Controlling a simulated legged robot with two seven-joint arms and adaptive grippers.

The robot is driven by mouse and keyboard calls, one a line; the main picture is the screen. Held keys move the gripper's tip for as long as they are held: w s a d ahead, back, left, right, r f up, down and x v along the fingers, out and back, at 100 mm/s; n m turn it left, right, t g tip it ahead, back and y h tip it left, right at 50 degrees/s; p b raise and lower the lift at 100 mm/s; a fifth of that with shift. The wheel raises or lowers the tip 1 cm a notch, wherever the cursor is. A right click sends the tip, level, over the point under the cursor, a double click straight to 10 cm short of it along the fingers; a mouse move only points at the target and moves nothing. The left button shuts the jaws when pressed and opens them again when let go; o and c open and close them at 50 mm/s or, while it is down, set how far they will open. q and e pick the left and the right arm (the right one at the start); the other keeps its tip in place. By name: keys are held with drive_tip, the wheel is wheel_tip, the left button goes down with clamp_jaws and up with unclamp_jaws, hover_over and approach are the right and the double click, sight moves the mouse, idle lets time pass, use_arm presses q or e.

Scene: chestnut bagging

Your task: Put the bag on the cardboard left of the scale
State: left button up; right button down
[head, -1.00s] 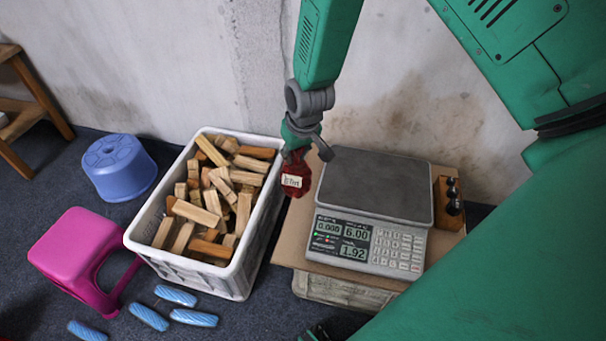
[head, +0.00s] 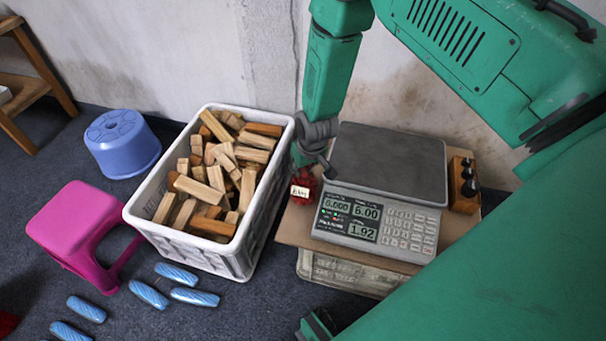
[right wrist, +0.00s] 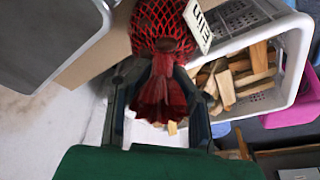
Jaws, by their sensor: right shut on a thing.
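The red net bag (head: 308,180) with a white label is just left of the scale (head: 385,170), over the left strip of the cardboard (head: 294,228). I cannot tell whether it touches the cardboard. My right gripper (head: 312,163) is above the bag and shut on its gathered neck. In the right wrist view, the bag (right wrist: 152,22) shows dark round contents through the net, and its red tail hangs between the fingers of my right gripper (right wrist: 160,80).
A white crate (head: 190,248) of wooden blocks stands close left of the cardboard. A pink stool (head: 78,225), a blue stool (head: 122,140) and several blue rolls (head: 148,293) are farther left. A wooden block with dark knobs (head: 463,187) is right of the scale.

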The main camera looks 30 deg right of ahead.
drive_tip(key=shift+a+f, duration=0.15)
drive_tip(key=shift+f, duration=0.7)
drive_tip(key=shift+r, duration=0.1)
drive_tip(key=c, duration=1.5)
unclamp_jaws()
drive_tip(key=shift+o, duration=0.2)
